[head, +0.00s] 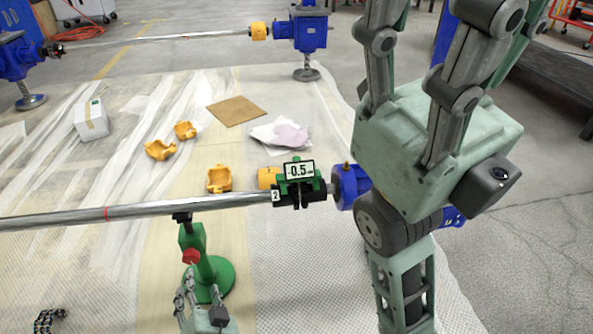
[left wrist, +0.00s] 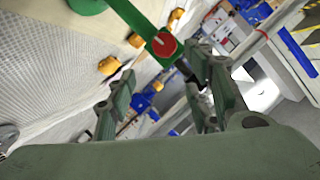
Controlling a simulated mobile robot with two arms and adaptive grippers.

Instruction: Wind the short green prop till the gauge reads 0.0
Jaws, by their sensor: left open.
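The short green prop (head: 193,238) stands on a round green base, its black head under the long steel shaft (head: 150,209). Its red knob (head: 190,256) faces me; the knob also shows in the left wrist view (left wrist: 163,45). The gauge (head: 299,170) is clamped on the shaft in a green and black holder and reads -0.5. My left gripper (head: 203,283) is open and empty just below the knob; in the left wrist view its fingers (left wrist: 165,85) spread below the knob. My right gripper (head: 430,150) looms large at right, its fingertips out of frame above.
Blue bearing stands (head: 310,30) carry a second shaft at the back. Yellow clamp pieces (head: 219,179), a brown board (head: 236,111), a pinkish cloth (head: 283,134) and a white box (head: 91,121) lie on the sheeted floor. A black chain (head: 48,320) lies at lower left.

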